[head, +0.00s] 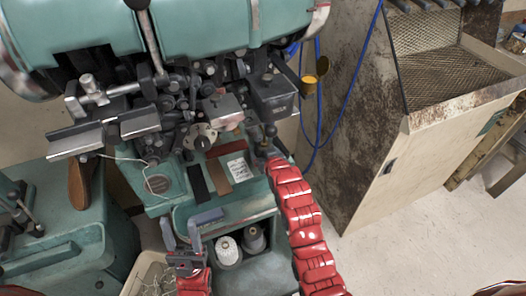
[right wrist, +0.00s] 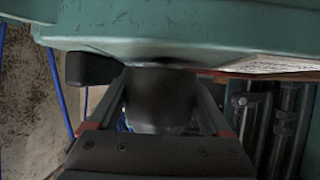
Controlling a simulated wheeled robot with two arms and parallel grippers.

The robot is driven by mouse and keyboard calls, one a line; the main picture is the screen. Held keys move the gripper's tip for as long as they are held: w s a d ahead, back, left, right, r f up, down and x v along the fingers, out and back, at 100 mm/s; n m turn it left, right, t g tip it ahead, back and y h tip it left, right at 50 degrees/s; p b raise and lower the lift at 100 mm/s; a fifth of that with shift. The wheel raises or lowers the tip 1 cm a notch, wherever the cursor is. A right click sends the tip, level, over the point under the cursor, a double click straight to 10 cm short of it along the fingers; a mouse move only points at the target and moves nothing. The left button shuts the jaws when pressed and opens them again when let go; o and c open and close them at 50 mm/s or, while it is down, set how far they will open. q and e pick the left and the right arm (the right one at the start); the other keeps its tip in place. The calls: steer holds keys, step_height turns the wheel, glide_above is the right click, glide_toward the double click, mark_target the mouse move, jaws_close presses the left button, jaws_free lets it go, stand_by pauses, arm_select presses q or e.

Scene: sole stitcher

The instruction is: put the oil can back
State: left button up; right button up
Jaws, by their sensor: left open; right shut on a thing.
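The oil can shows in the right wrist view as a dark, blurred round body (right wrist: 160,98) between the fingers of my right gripper (right wrist: 158,112), which is shut on it. In the head view the can (head: 265,150) is small and grey with a thin upright spout, at the back right of the teal machine's shelf (head: 228,205). My red right arm hides part of it. I cannot tell whether its base touches the shelf. My left gripper (head: 182,238) is open and empty, in front of the shelf's left side.
On the shelf lie a black strip (head: 197,183), a brown strip (head: 219,176) and a paper card (head: 238,168). A white spool (head: 228,250) and a dark spool (head: 254,238) stand below. The stitcher's metal parts (head: 205,110) overhang the back. A blue hose (head: 345,112) hangs right.

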steer(key=shift+f, duration=0.45)
steer(key=o, duration=1.5)
steer(key=shift+s+f, duration=0.1)
steer(key=shift+r, duration=0.4)
steer(key=shift+d+r, duration=0.1)
steer(key=shift+r, duration=0.15)
steer(key=b+v, duration=0.1)
steer(key=v, duration=1.1)
steer(key=shift+b, duration=0.3)
